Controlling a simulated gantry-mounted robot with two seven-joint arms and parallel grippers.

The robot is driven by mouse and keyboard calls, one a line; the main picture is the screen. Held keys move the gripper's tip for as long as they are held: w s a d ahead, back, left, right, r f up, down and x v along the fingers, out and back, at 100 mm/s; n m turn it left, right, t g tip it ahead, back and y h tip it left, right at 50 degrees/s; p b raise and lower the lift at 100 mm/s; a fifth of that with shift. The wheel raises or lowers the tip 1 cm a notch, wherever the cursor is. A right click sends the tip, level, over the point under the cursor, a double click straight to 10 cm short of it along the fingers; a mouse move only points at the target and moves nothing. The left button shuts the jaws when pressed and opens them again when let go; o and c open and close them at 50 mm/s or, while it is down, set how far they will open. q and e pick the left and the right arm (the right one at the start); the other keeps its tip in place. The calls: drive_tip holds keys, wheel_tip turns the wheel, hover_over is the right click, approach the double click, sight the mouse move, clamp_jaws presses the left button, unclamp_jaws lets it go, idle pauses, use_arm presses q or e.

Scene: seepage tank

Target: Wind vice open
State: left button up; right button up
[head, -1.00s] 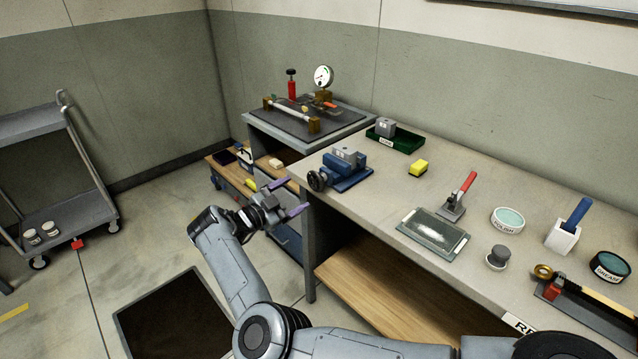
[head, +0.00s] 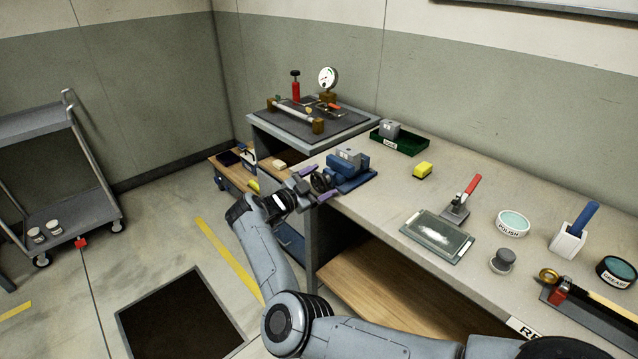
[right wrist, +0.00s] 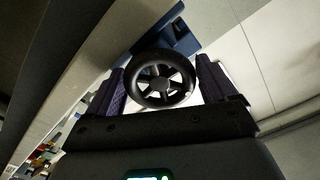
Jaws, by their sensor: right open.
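The blue vice (head: 350,168) stands on the left end of the workbench, with grey jaws on top. Its black spoked handwheel (head: 321,181) faces left, out past the bench end. My right gripper (head: 316,190) is at the handwheel, open, with its purple fingers on either side of the wheel. In the right wrist view the handwheel (right wrist: 162,79) sits between the two fingers, which look apart from its rim. The blue vice body (right wrist: 178,38) shows behind the wheel. Whether the vice jaws are apart is too small to tell. My left gripper is not in view.
A green tray (head: 400,141) with a grey block and a yellow block (head: 423,170) lie behind and right of the vice.

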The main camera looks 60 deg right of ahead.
drive_tip(key=c, duration=0.7)
drive_tip(key=shift+n, duration=0.4)
drive_tip(key=shift+r+n+p, duration=0.1)
drive_tip(key=shift+n+p, duration=0.4)
drive_tip(key=shift+n, duration=0.6)
drive_tip(key=n, duration=0.2)
drive_tip(key=shift+n+p, duration=0.3)
drive_tip(key=n, duration=0.3)
drive_tip(key=shift+n+p, duration=0.35)
drive_tip(key=shift+n, duration=0.35)
